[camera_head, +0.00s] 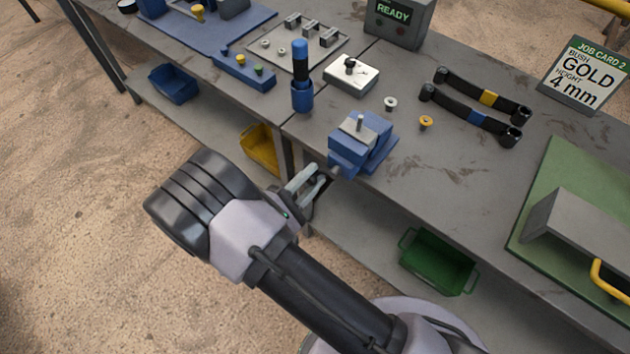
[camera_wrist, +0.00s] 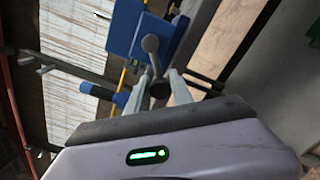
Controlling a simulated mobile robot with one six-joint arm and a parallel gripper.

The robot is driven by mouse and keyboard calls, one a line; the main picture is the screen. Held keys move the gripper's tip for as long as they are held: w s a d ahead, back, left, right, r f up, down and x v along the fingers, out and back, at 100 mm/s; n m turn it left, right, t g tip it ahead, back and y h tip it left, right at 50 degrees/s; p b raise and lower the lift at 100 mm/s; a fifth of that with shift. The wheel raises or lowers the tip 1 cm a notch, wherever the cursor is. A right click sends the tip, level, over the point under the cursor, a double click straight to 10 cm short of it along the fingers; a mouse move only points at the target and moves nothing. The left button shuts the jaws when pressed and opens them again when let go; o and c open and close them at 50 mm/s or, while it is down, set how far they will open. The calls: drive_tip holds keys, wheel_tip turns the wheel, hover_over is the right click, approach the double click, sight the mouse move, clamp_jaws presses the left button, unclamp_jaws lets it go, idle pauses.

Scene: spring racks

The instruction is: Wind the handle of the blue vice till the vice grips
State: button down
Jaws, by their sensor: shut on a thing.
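The blue vice (camera_head: 362,142) stands at the front edge of the grey bench, with a small metal pin standing up from its top. In the wrist view the blue vice (camera_wrist: 128,38) is above my fingers. Its grey handle (camera_wrist: 152,62), a crank with a rounded end, hangs between my fingertips. My gripper (camera_head: 318,180) is at the front of the vice, just off the bench edge. In the wrist view my gripper (camera_wrist: 160,88) is shut on the handle's knob.
A blue upright tool (camera_head: 302,85) stands left of the vice. A white box (camera_head: 351,76), a pale bush (camera_head: 391,103) and a gold bush (camera_head: 426,122) lie behind it. Yellow (camera_head: 258,148) and green (camera_head: 438,262) bins sit below the bench top.

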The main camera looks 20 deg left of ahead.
drive_tip(key=shift+a+r+m, duration=0.3)
drive_tip(key=shift+r+m, duration=0.05)
drive_tip(key=shift+m, duration=0.45)
drive_tip(key=c, duration=1.1)
unclamp_jaws()
drive_tip(key=shift+c, duration=0.2)
drive_tip(key=shift+s, duration=0.1)
drive_tip(key=p+v, duration=0.3)
drive_tip(key=v, duration=1.4)
drive_tip(key=shift+s, duration=0.15)
